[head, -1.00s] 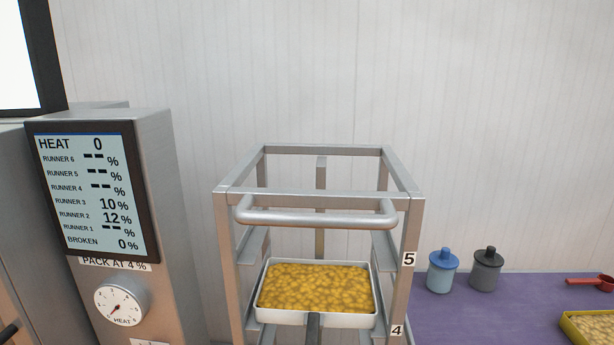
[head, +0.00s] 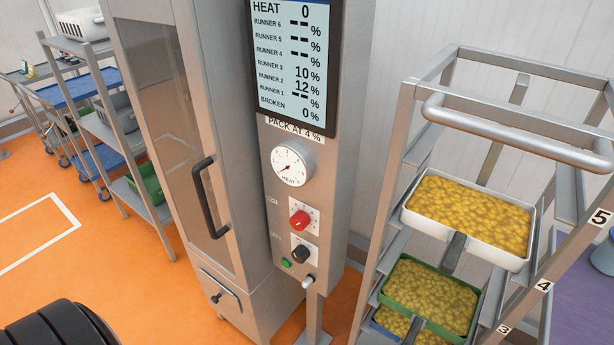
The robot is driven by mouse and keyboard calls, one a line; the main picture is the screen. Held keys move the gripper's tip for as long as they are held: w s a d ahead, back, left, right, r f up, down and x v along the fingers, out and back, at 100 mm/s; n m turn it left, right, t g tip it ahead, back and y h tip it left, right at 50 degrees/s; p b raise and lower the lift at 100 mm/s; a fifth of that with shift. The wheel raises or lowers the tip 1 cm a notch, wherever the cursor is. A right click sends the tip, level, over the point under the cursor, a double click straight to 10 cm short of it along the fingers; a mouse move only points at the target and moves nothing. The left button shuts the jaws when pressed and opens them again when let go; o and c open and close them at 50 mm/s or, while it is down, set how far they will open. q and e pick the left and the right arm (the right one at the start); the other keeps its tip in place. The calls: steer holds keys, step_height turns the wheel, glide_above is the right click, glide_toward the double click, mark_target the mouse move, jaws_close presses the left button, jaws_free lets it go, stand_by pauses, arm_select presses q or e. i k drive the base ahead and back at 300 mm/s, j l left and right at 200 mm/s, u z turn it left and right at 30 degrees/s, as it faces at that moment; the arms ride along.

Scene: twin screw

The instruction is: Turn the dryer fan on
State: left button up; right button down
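The dryer (head: 180,110) is a tall steel cabinet with a glass door and a black handle (head: 210,198). To its right stands the control column with a display (head: 292,62) reading HEAT 0. Below the display are a white HEAT dial (head: 292,164), a red knob (head: 300,219), a black knob (head: 300,253), a small green button or lamp (head: 286,262) and a small white-tipped switch (head: 308,282). The small labels beside the lower controls are too blurred to read, so I cannot tell which is the fan's. Neither gripper is in view.
A steel rack (head: 392,190) with trays of yellow pieces stands close to the column's right. A shelf unit (head: 105,115) and a blue cart (head: 75,92) stand at the back left. Orange floor (head: 70,245) is open at the left, with a black rounded object (head: 60,325) at the bottom.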

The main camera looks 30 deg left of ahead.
mark_target(301, 253)
steer(key=u, duration=1.05)
steer(key=z, duration=0.3)
steer(key=i+j+z, duration=0.15)
steer(key=j+z, duration=0.65)
steer(key=i+j, duration=0.05)
steer(key=j, duration=0.1)
